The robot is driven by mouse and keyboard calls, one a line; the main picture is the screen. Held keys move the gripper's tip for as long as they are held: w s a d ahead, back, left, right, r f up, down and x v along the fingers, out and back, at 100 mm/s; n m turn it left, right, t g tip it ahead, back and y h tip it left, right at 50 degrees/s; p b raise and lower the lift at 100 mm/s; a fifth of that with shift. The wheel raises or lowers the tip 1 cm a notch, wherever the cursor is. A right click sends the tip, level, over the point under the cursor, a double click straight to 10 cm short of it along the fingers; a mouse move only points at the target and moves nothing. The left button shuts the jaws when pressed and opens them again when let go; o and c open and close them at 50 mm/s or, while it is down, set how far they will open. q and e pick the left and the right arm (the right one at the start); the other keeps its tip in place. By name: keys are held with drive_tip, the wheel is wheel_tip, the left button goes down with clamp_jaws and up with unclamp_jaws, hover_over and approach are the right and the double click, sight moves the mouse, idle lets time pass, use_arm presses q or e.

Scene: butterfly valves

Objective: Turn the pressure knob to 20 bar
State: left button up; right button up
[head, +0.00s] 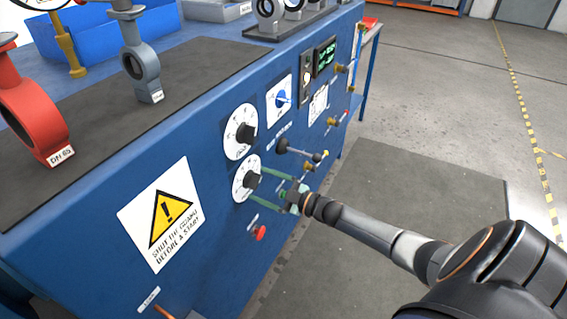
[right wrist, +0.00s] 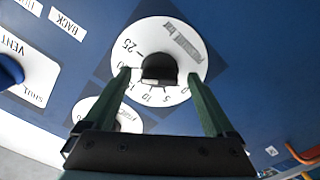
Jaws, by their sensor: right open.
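The pressure knob (right wrist: 158,68) is black and sits on a white round dial (right wrist: 160,35) marked with a bar scale. The 25, 15, 10, 5 and 0 marks show in the right wrist view; the stretch between 25 and 15 is partly covered by a finger. I cannot read the knob's pointer clearly. My right gripper (right wrist: 159,73) is open, with one green finger on each side of the knob and visible gaps. In the head view, the right gripper (head: 261,181) reaches the lower dial's knob (head: 251,181) from the right. My left gripper is not in view.
A second dial (head: 240,131) is just above on the blue panel. A blue vent knob (head: 283,98), a black lever (head: 292,148) and a red button (head: 260,232) are nearby. A warning sign (head: 152,236) is at left. Red and grey valves stand on top. The floor to the right is open.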

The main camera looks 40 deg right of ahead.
drive_tip(key=v, duration=1.1)
drive_tip(key=shift+s+p, duration=0.2)
drive_tip(key=shift+p, duration=0.25)
